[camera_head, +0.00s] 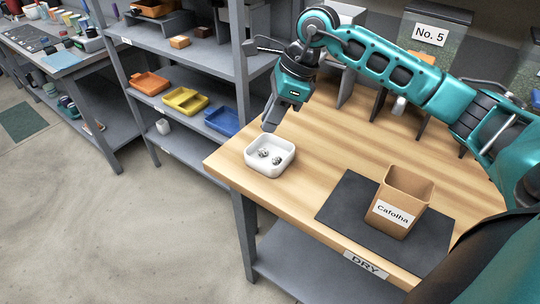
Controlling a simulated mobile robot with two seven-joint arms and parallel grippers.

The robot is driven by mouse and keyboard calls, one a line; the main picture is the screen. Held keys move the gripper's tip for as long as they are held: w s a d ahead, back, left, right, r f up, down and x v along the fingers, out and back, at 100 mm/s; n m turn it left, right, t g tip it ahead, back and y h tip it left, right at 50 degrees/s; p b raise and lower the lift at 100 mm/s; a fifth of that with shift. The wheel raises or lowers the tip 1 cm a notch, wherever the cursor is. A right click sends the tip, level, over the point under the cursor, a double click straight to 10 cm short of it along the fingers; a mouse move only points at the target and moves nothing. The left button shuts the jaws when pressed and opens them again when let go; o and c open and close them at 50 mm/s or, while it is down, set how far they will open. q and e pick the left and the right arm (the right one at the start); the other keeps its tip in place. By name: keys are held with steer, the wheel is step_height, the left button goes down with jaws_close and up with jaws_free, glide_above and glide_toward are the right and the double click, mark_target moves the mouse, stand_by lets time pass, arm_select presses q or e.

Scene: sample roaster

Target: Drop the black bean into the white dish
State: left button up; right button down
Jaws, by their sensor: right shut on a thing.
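The white dish (282,168) sits on the left end of the wooden table, with a few small dark-and-light pieces lying in it. My right gripper (270,127) is above the dish's back rim, pointing down, its fingers apart from the dish. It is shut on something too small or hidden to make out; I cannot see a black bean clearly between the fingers. My left gripper is not in view.
A brown box labelled Cafolha (409,187) stands on a dark mat (341,207) at the table's front right. Grey shelves at the left hold orange (149,83), yellow (186,101) and blue (221,121) trays. The table between dish and mat is clear.

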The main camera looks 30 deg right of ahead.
steer(key=d+f+m+b, duration=0.1)
steer(key=m, duration=0.1)
steer(key=w+d+f+m+t+h+b, duration=0.1)
steer(key=m+b, duration=0.1)
steer(key=d+f+m+b, duration=0.1)
steer(key=f+m, duration=0.1)
steer(key=shift+w+d+m+t+h, duration=0.2)
steer(key=shift+m+t+h, duration=0.1)
steer(key=shift+t+h, duration=0.1)
steer(key=shift+s+r, duration=0.1)
steer(key=c, duration=1)
jaws_free()
steer(key=v, duration=1.3)
